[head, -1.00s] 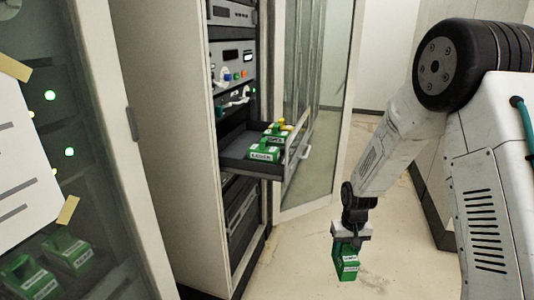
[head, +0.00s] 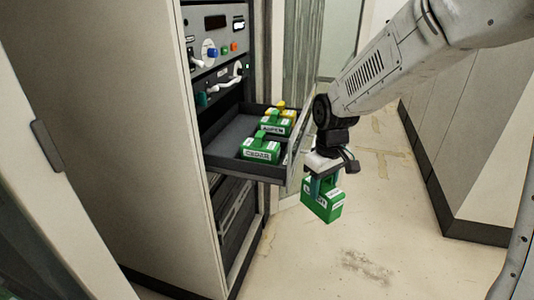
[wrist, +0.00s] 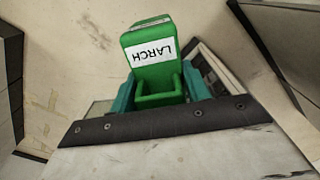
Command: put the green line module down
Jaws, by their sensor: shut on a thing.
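A green line module (head: 323,199) hangs in my gripper (head: 322,180), which is shut on it. It is held in the air over the floor, to the right of and lower than the open drawer's front. In the wrist view the module (wrist: 152,58) carries a white label reading LARCH, and my gripper's teal fingers (wrist: 160,92) are on either side of its handle. The open drawer (head: 225,140) juts from the rack. It holds a green module labelled CEDAR (head: 260,149), another green module behind it (head: 277,124), and something yellow (head: 284,107) at the back.
The rack (head: 215,50) above the drawer has knobs, coloured buttons and cables. A glass rack door (head: 300,60) stands open behind the drawer. Grey cabinets (head: 460,120) stand at the right. The drawer's left part is bare, and the floor (head: 370,235) is clear.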

